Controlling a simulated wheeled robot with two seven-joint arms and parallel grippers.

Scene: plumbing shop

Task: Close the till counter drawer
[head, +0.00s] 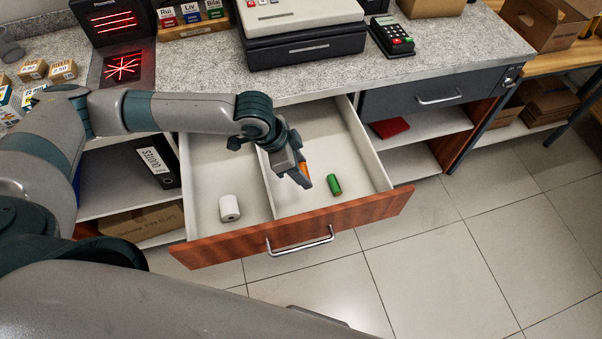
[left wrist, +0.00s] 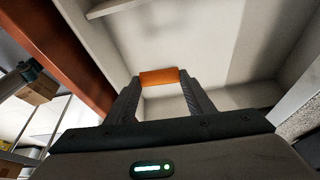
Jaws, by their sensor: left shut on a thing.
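The till counter drawer (head: 220,247) stands pulled open below the counter, with a wood-coloured front and a bar handle (head: 302,246). A divider splits its pale inside into two compartments. A white roll (head: 229,208) is in the left compartment, and a green cylinder (head: 334,184) lies in the right one. My left gripper (head: 305,179) is over the right compartment, beside the green cylinder and apart from the handle. It is shut on a small orange thing, which shows clearly between the fingertips in the left wrist view (left wrist: 159,77). My right gripper is not in view.
A till (head: 300,40), a card terminal (head: 391,37) and a scanner with red lines (head: 122,66) stand on the speckled counter (head: 450,40). A closed grey drawer (head: 420,96) is to the right. The tiled floor (head: 430,260) in front is clear.

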